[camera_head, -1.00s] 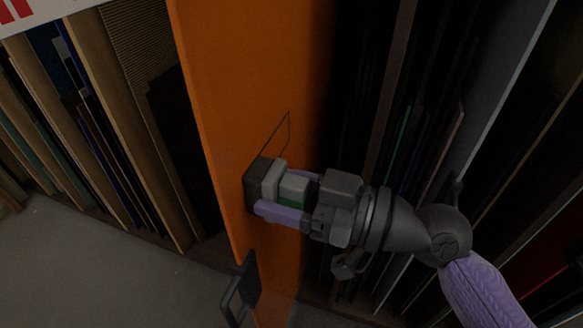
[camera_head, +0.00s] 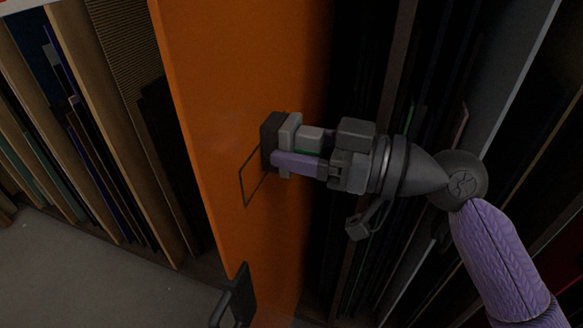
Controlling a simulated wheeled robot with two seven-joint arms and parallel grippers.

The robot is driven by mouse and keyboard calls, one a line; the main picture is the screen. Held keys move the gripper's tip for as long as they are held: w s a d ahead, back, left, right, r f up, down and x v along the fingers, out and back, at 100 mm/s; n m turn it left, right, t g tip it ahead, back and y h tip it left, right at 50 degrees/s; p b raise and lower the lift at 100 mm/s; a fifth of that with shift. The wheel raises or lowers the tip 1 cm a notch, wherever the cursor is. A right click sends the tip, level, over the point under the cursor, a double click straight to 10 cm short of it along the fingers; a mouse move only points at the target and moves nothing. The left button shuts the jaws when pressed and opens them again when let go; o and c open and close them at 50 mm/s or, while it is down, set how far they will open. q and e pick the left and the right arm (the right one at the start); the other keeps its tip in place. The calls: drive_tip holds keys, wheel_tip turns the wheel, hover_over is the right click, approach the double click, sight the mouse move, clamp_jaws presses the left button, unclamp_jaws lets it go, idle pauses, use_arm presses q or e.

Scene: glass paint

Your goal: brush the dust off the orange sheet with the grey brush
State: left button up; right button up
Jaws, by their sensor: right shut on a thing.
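The orange sheet (camera_head: 215,90) stands upright in the middle of the view, like a tall panel. My right gripper (camera_head: 298,153) comes in from the right and is shut on the grey brush (camera_head: 287,133). The brush's dark head (camera_head: 270,140) is at the face of the sheet and looks to be against it; exact contact is hard to tell. A thin dark four-sided outline (camera_head: 243,187) shows on the sheet just below and left of the brush. I cannot make out dust. My left gripper is not in view.
A dark clamp-like handle (camera_head: 238,295) sits at the sheet's lower left edge. Racks of upright panels stand left (camera_head: 95,130) and right (camera_head: 400,90) of the sheet, close to my right arm. Grey floor (camera_head: 70,275) is clear at lower left.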

drive_tip(key=shift+w+d+f+b, duration=0.1)
drive_tip(key=shift+w+d+b, duration=0.1)
drive_tip(key=shift+w, duration=0.25)
drive_tip(key=shift+w+d+b, duration=0.1)
drive_tip(key=shift+w+b, duration=0.1)
drive_tip(key=shift+w, duration=0.2)
drive_tip(key=w+b, duration=0.2)
drive_tip(key=w, duration=0.1)
drive_tip(key=shift+d+f, duration=0.15)
drive_tip(key=shift+d, duration=0.2)
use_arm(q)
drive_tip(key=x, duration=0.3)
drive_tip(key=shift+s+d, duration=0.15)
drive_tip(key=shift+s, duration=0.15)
use_arm(e)
drive_tip(key=shift+w+d+r, duration=0.15)
drive_tip(key=shift+w+r, duration=0.1)
drive_tip(key=shift+w, duration=0.05)
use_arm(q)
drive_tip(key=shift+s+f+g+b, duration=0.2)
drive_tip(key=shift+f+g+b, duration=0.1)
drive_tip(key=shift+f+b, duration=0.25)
use_arm(e)
drive_tip(key=shift+v, duration=2.95)
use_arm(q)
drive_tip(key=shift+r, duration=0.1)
